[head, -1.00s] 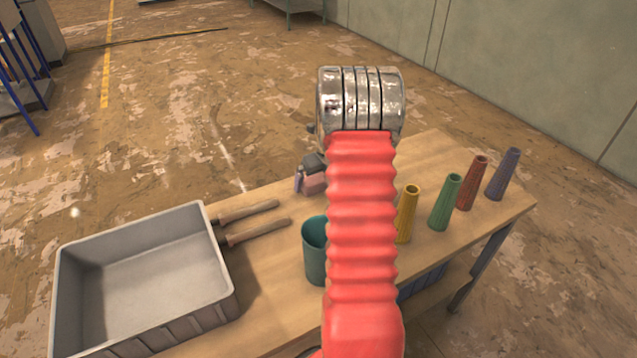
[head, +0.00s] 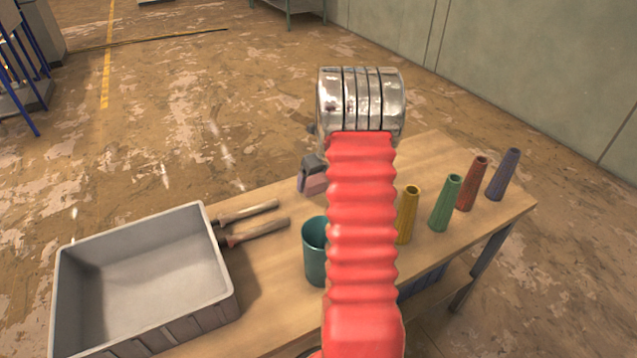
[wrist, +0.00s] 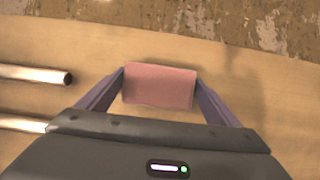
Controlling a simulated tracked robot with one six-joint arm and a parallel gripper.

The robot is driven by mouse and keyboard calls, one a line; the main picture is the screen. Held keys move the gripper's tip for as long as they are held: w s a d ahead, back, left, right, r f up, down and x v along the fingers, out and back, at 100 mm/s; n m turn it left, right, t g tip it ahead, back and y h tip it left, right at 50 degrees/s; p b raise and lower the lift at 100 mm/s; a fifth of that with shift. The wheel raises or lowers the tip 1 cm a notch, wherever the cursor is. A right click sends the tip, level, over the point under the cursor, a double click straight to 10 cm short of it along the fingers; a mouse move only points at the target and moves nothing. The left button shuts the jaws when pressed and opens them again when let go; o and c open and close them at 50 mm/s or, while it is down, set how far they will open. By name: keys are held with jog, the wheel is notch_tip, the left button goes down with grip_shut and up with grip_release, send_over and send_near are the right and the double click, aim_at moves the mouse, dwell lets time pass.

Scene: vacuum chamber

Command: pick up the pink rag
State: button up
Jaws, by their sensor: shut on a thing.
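The pink rag (wrist: 160,85) is a small folded block in the wrist view, between the two purple fingers of my gripper (wrist: 160,78). The fingers press on its left and right sides, so my gripper is shut on it. It is over the wooden table (wrist: 240,70); whether it still touches the top I cannot tell. In the head view my gripper (head: 312,180) shows only partly, left of my red arm, with a little pink beside the finger. The arm hides most of the rag there.
A grey tray (head: 150,330) stands at the table's left, with two wooden-handled tools (head: 258,230) beside it. A teal cup (head: 315,262) is close in front of my gripper. Yellow (head: 407,215), green (head: 446,203), red and purple cones stand to the right.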

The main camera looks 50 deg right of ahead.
jog(key=shift+r, duration=0.1)
notch_tip(320, 180, up, 28)
dwell(0.6)
jog(key=o, duration=0.5)
jog(key=c, duration=0.4)
jog(key=shift+s, duration=0.1)
